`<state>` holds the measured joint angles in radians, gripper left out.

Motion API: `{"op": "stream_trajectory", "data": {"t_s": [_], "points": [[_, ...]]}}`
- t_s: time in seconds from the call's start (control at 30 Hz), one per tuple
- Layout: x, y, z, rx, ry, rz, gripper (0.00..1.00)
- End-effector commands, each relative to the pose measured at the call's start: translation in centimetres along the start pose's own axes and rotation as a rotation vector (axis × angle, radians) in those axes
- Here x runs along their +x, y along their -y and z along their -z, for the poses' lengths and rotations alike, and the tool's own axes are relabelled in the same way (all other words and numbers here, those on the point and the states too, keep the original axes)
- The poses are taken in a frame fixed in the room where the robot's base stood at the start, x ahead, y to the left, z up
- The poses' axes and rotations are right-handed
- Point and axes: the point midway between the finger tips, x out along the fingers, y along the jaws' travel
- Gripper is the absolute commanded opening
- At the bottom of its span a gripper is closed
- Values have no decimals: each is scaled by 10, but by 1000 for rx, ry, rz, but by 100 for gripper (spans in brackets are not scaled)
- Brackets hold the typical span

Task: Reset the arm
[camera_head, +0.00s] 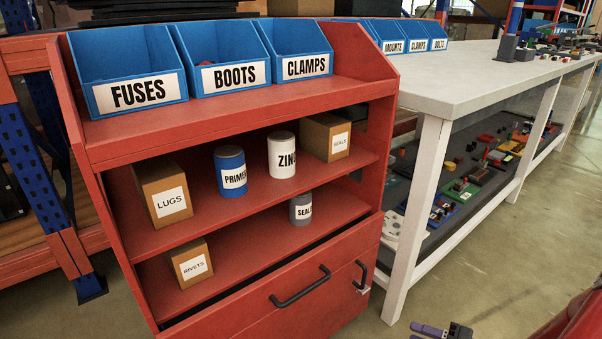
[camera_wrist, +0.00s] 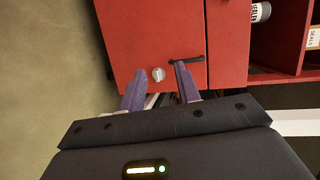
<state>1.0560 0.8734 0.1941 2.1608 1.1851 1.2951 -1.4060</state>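My gripper (camera_head: 441,330) shows at the bottom edge of the head view, to the right of the red cabinet and over the floor. Only its purple fingers and dark body show there; most of my arm is out of the picture. In the wrist view my gripper (camera_wrist: 158,75) has its two purple fingers spread apart with nothing held between them. Beyond them is the red cabinet (camera_wrist: 150,30) front, with a pale knob (camera_wrist: 158,74) seen between the fingertips. A black handle (camera_wrist: 187,61) lies behind the right fingertip. I cannot tell any contact; the fingers look short of the cabinet.
The cabinet (camera_head: 240,120) carries blue bins, boxes and cans on its shelves, with two black handles (camera_head: 300,288) low in front. A white workbench (camera_head: 450,85) stands to its right, its legs near my gripper. The floor (camera_head: 480,270) in front of the bench is clear.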

Motion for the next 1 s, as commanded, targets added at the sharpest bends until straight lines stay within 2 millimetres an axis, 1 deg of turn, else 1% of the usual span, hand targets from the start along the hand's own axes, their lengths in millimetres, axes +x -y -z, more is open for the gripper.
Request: {"op": "stream_trajectory", "data": {"t_s": [0.03, 0.17, 0.33, 0.5, 0.63, 0.77, 0.9, 1.0], "points": [[4, 15, -4, -12, 45, -35, 33], [14, 51, -22, -32, 172, -147, 33], [26, 110, -58, -90, 357, -385, 33], [27, 165, -95, -184, 459, -649, 33], [21, 205, -120, -284, 467, -838, 33], [12, 244, -142, -402, 419, -997, 33], [-2, 285, -163, -547, 311, -1120, 33], [-12, 312, -175, -645, 213, -1167, 33]]}}
